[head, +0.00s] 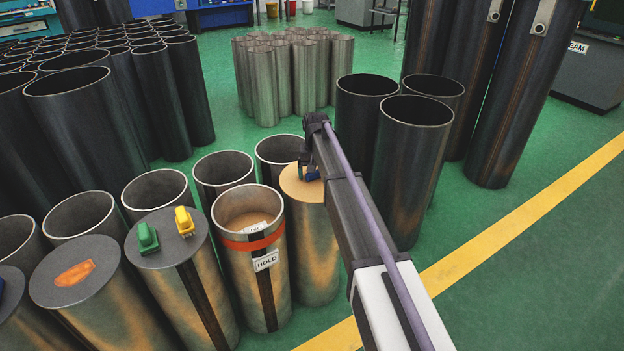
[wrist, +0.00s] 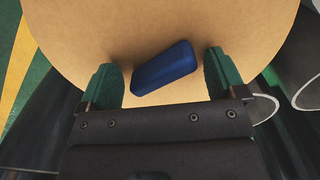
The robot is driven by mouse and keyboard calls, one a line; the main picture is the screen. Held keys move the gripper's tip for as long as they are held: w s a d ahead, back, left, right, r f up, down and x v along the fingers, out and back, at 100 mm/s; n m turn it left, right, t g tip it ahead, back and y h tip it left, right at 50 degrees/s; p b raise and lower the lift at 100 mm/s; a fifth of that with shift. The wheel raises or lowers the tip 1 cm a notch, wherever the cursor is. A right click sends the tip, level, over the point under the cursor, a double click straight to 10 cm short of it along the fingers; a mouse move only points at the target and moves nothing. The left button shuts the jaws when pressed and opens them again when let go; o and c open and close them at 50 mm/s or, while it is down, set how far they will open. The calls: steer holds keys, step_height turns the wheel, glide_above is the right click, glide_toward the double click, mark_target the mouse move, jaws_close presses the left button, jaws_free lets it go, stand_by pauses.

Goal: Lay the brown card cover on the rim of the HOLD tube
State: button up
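The brown card cover (head: 294,187) lies flat on a tube just right of the HOLD tube. It fills the upper part of the wrist view (wrist: 240,25). A blue grip block (wrist: 164,68) stands on it. My gripper (wrist: 160,60) is open, with one green fingertip on each side of the block and a small gap at each. In the head view my gripper (head: 312,170) is over the cover and partly hides the block. The HOLD tube (head: 255,285) has an orange band, a white label and an uncovered rim. Brown material and a white tag show inside it.
To the left, a tube wears a grey lid (head: 165,238) with green and yellow blocks, and another grey lid (head: 75,270) bears an orange patch. Open tubes (head: 222,170) stand close behind. Tall dark tubes (head: 410,150) stand to the right. Green floor is free at lower right.

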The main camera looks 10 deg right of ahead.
steer(key=c, duration=0.7)
step_height(320, 180, up, 4)
steer(key=p, duration=0.4)
steer(key=shift+r, duration=0.1)
